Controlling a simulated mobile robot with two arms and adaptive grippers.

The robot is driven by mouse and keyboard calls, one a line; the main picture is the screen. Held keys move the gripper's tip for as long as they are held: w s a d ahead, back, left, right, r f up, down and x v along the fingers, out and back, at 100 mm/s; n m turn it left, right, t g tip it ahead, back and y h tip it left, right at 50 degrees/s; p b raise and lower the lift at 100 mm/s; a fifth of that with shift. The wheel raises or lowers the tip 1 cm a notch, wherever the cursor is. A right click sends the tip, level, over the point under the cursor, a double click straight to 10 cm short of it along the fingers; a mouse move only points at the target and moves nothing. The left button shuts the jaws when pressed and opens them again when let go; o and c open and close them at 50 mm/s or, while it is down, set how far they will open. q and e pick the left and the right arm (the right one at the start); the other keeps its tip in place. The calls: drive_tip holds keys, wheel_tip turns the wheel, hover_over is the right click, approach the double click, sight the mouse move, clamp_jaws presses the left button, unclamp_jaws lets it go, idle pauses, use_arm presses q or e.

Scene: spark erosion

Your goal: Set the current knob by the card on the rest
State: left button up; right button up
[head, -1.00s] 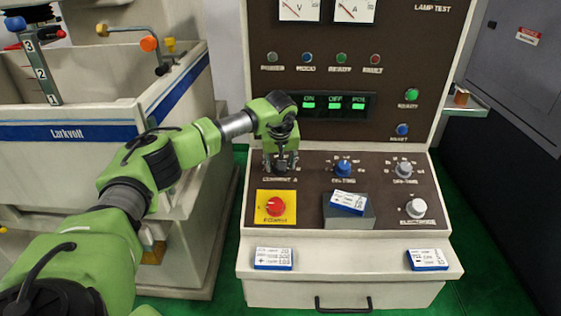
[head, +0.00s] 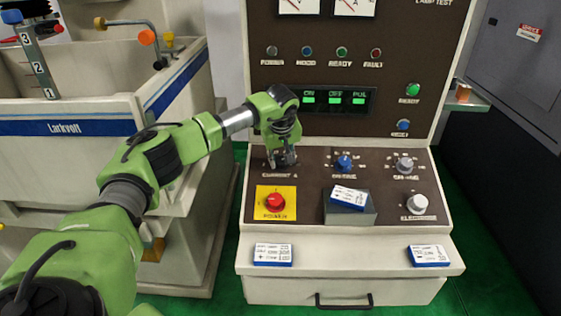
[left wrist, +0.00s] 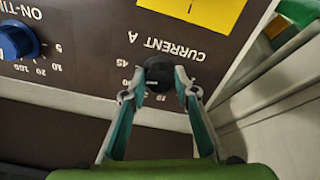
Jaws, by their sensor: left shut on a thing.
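The black current knob (left wrist: 159,72) sits on the brown sloping panel above the label "CURRENT A" in the head view, where my gripper mostly hides it. My left gripper (head: 282,160) is over it; in the left wrist view the left gripper (left wrist: 160,88) has its two fingers shut on the knob's sides. The knob's pointer is not clear. A white card with a blue edge (head: 349,196) lies tilted on the grey rest (head: 352,217) in the middle of the panel. Its print is too small to read. My right gripper is not in view.
Beside the current knob are the blue on-time knob (head: 344,163) and the grey off-time knob (head: 404,164). Below are a red button (head: 275,202) on a yellow plate and a white electrode knob (head: 419,202). Two more cards (head: 272,255) (head: 429,255) lie on the front ledge.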

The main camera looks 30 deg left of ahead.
use_arm(q)
drive_tip(key=n+b, duration=0.1)
drive_tip(key=n, duration=0.1)
drive_tip(key=shift+w+n, duration=0.1)
drive_tip(key=shift+n, duration=0.3)
drive_tip(key=n+b, duration=0.1)
drive_tip(key=n, duration=0.2)
drive_tip(key=shift+n+b, duration=0.3)
drive_tip(key=n+b, duration=0.1)
drive_tip(key=n, duration=0.5)
drive_tip(key=shift+w+r+g+b, duration=0.1)
drive_tip(key=shift+w+g+b, duration=0.05)
drive_tip(key=shift+g+b, duration=0.2)
drive_tip(key=n, duration=0.4)
drive_tip(key=shift+b, duration=0.35)
drive_tip(key=n, duration=0.3)
drive_tip(key=shift+w+a+n+b, duration=0.1)
drive_tip(key=shift+n+b, duration=0.2)
drive_tip(key=n+b, duration=0.1)
drive_tip(key=n, duration=0.5)
drive_tip(key=shift+a+r, duration=0.1)
drive_tip(key=shift+n, duration=0.3)
drive_tip(key=shift+h, duration=0.3)
drive_tip(key=o, duration=1.1)
